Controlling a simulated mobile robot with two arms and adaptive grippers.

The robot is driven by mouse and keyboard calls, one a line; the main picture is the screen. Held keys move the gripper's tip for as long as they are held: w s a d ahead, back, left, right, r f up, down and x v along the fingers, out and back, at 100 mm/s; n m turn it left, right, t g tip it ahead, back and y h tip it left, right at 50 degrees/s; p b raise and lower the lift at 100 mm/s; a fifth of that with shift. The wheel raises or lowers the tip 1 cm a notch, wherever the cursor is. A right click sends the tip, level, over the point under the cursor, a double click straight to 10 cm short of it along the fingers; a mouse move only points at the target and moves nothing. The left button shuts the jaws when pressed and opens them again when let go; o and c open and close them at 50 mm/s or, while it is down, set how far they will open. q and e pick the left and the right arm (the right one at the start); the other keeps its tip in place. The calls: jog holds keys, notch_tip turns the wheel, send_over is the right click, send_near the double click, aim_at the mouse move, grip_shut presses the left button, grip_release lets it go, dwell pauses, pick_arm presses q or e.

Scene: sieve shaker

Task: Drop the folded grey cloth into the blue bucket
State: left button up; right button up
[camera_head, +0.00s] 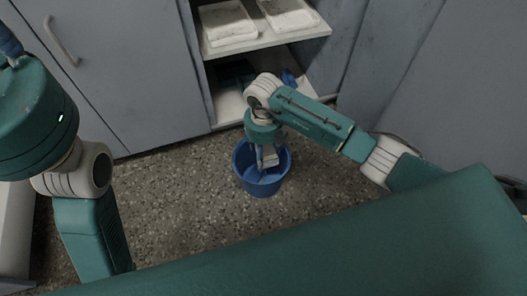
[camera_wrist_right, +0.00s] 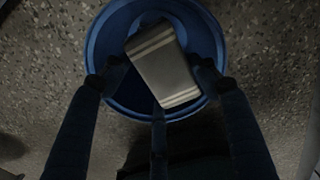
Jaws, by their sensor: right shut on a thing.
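The blue bucket (camera_head: 246,180) stands on the speckled floor in front of the open cabinet. My right gripper (camera_head: 268,160) points down into the bucket's opening. It is shut on the folded grey cloth (camera_head: 271,160), which shows only as a small pale patch in the head view. In the right wrist view the cloth (camera_wrist_right: 165,68), with pale stripes at its ends, sits between the fingers of my right gripper (camera_wrist_right: 155,78), over the bucket (camera_wrist_right: 203,35). The cloth's exact height against the rim is hard to tell. My left gripper is out of view; only its arm shows.
An open cabinet shelf (camera_head: 268,37) holds two pale stacks (camera_head: 228,22) behind the bucket. Dark and blue items lie on the lower shelf. Grey cabinet doors (camera_head: 110,70) stand at the left and right. The floor (camera_head: 170,200) around the bucket is clear.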

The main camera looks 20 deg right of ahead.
jog(key=shift+f, duration=0.3)
jog(key=o, duration=1.1)
jog(key=shift+r, duration=0.1)
notch_tip(320, 180, up, 12)
jog(key=shift+s, duration=0.1)
